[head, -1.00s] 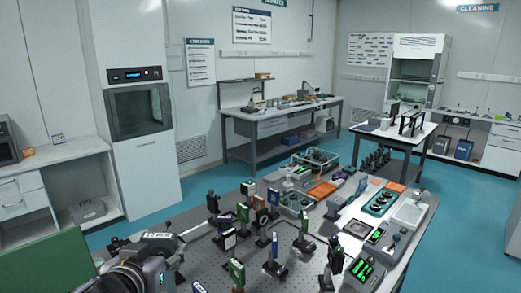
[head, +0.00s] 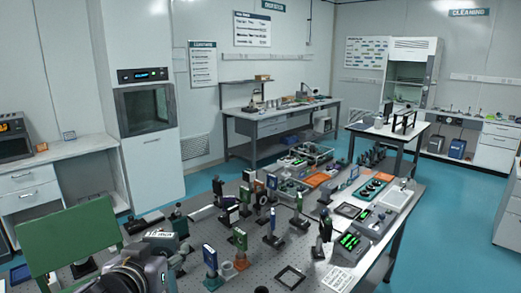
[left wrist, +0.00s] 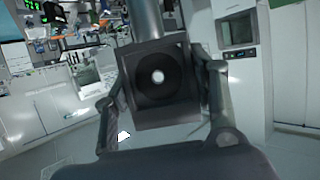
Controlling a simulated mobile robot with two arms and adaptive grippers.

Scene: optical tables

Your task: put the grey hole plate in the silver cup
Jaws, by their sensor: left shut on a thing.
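My left gripper (left wrist: 160,105) is shut on the grey hole plate (left wrist: 182,113), which fills the middle of the left wrist view. The plate is dark and square, with a round dark ring and a bright hole at its centre. One finger is on each side of it. In the head view my left arm comes in at the bottom left and my left gripper (head: 178,246) is small and partly hidden; the plate cannot be made out there. A small greyish cup-like thing (head: 229,269) stands near the front of the optical table; I cannot tell whether it is the silver cup. My right gripper is not in view.
The optical table (head: 205,228) is crowded with several posts and mounts. A flat square frame (head: 290,277) lies near its front. Boxes with green displays (head: 350,241) stand at the right. A green board (head: 70,235) stands at the left. Blue floor (head: 455,215) is free on the right.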

